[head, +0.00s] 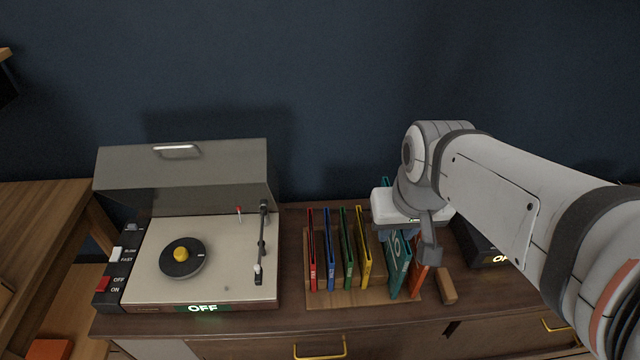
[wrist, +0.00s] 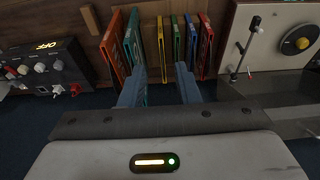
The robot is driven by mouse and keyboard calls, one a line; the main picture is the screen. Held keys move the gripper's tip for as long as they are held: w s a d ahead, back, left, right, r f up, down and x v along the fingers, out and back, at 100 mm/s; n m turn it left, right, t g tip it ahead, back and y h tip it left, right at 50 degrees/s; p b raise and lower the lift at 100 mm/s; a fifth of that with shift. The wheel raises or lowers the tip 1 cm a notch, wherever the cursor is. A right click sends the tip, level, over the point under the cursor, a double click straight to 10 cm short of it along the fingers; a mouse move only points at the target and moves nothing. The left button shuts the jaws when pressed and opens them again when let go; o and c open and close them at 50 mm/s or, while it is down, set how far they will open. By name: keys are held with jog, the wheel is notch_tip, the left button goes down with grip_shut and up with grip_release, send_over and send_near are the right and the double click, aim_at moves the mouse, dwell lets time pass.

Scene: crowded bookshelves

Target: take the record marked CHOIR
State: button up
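Several record sleeves stand in a wooden rack (head: 345,299) on the cabinet: red (head: 312,262), blue (head: 329,257), green (head: 347,257), yellow (head: 363,252), teal (head: 399,272) and orange (head: 418,281). The teal and orange ones tilt and are partly hidden by my arm. I cannot read CHOIR on any spine. My gripper (head: 430,245) is above the rack's right end. In the wrist view my gripper (wrist: 158,80) is open, its fingers apart and nothing between them. The teal sleeve (wrist: 135,42) shows beyond its left finger, the yellow sleeve (wrist: 161,42) beyond the gap.
A record player (head: 208,260) with its lid (head: 180,175) raised stands left of the rack. A dark box with knobs (wrist: 45,65) stands on the other side, partly behind my arm in the head view. A wooden block (head: 447,287) is beside the orange sleeve.

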jog(key=w+a+f+g, duration=0.1)
jog(key=w+a+f, duration=0.2)
jog(key=w, duration=0.3)
jog(key=w+a+f+g, duration=0.1)
jog(key=w+a+f, duration=0.2)
jog(key=w+f, duration=0.2)
jog(key=w+a+f+g+b, duration=0.1)
jog(key=w+a+f, duration=0.2)
jog(key=w, duration=0.5)
jog(key=shift+w+a+f, duration=0.15)
jog(key=shift+f, duration=0.3)
jog(key=shift+w+a+f, duration=0.1)
jog(key=shift+f, duration=0.35)
jog(key=f+p, duration=0.1)
jog(key=f, duration=0.7)
jog(key=shift+w+f+p, duration=0.2)
jog(key=shift+p, duration=0.1)
grip_shut()
